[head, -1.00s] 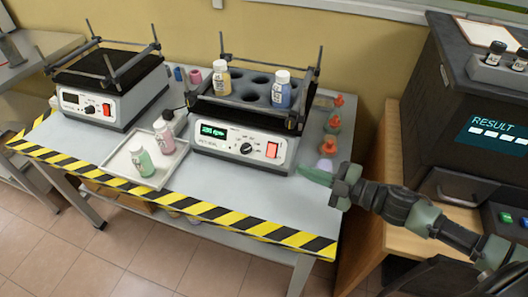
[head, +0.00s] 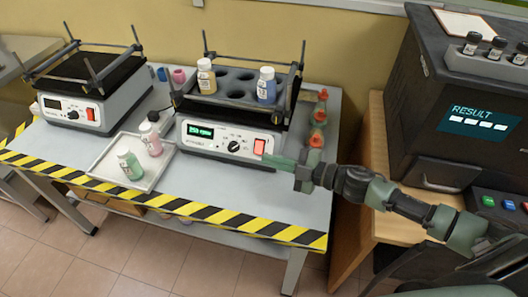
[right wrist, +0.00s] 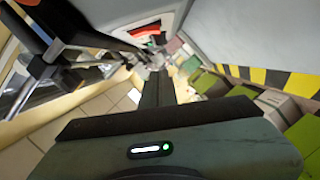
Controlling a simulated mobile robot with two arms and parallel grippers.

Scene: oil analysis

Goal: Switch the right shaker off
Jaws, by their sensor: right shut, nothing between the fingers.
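The right shaker (head: 200,146) stands on the table. Its display (head: 200,132) glows green, and its red rocker switch (head: 259,146) is lit at the right end of the front panel. My right gripper (head: 272,159) is shut and empty, its tip just in front of the switch's lower part. I cannot tell whether it touches. In the right wrist view the closed fingers (right wrist: 157,90) point toward a red switch (right wrist: 146,30) on a white panel. My left gripper is out of view.
The shaker's rack holds a yellow bottle (head: 206,77) and a blue bottle (head: 266,86). A tray (head: 109,171) with green and pink bottles lies left of it. Another shaker (head: 80,112) stands further left. Orange-topped flasks (head: 317,139) stand on the right, near the analyser (head: 415,150).

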